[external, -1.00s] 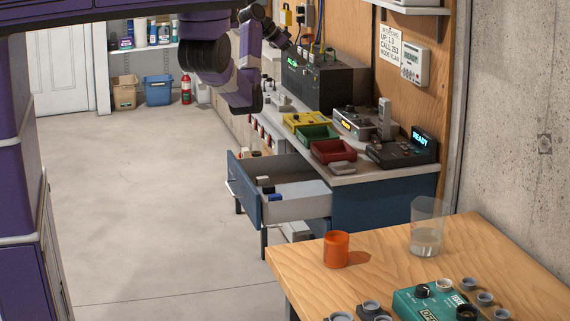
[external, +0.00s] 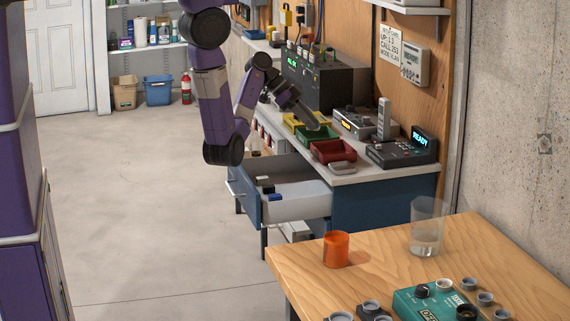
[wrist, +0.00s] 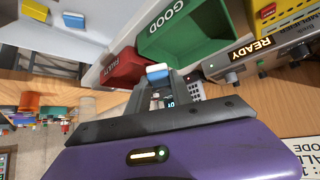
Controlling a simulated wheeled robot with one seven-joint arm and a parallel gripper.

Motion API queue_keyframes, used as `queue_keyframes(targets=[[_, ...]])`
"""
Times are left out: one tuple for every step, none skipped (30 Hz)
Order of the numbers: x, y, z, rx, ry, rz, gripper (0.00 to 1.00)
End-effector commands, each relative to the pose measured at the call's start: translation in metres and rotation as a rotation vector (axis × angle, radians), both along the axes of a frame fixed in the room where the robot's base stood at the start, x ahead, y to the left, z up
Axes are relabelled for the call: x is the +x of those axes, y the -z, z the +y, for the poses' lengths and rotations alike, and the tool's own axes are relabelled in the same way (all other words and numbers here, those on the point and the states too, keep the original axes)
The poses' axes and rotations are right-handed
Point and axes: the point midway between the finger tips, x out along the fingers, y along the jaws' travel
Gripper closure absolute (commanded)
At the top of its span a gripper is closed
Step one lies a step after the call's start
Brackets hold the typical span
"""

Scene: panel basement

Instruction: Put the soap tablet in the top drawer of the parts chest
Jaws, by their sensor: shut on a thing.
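My gripper (external: 314,124) reaches over the green tray from the back left in the external view. In the wrist view my gripper (wrist: 158,84) is shut on a small white-and-blue block (wrist: 158,71), which looks like the soap tablet. It shows against the green tray's near wall; its height above the tray is hard to judge. The parts chest (external: 375,205) is blue. The wrist view also shows the drawer (wrist: 100,28) at the upper left.
On the chest top are the green tray (wrist: 190,48), the red tray (external: 334,151), a yellow box (external: 290,118), a pale flat thing (external: 342,168) and devices at the right. An orange cup (external: 336,249) and a glass (external: 427,230) stand on the near table. The floor left is clear.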

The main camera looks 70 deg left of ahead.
Motion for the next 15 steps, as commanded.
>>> queue_keyframes(targets=[[-0.013,-0.001,-0.009,0.000,0.029,0.006,1.00],[-0.020,-0.001,-0.013,0.001,0.045,0.007,1.00],[-0.028,0.000,-0.017,0.001,0.064,0.005,1.00],[-0.027,0.001,-0.018,-0.001,0.066,0.002,1.00],[-0.029,0.001,-0.019,0.000,0.070,0.001,1.00],[-0.031,0.001,-0.020,-0.001,0.076,0.001,1.00],[-0.034,0.000,-0.020,-0.001,0.081,0.002,1.00],[-0.044,-0.001,-0.022,0.001,0.097,0.006,1.00],[-0.053,-0.002,-0.025,0.002,0.117,0.006,1.00],[-0.059,-0.003,-0.027,0.001,0.132,0.006,1.00],[-0.063,-0.004,-0.028,0.001,0.143,0.005,1.00],[-0.069,-0.005,-0.030,0.000,0.159,0.005,1.00],[-0.073,-0.007,-0.031,0.000,0.168,0.004,1.00],[-0.076,-0.007,-0.032,0.000,0.178,0.003,1.00],[-0.080,-0.008,-0.032,0.000,0.187,0.002,1.00]])
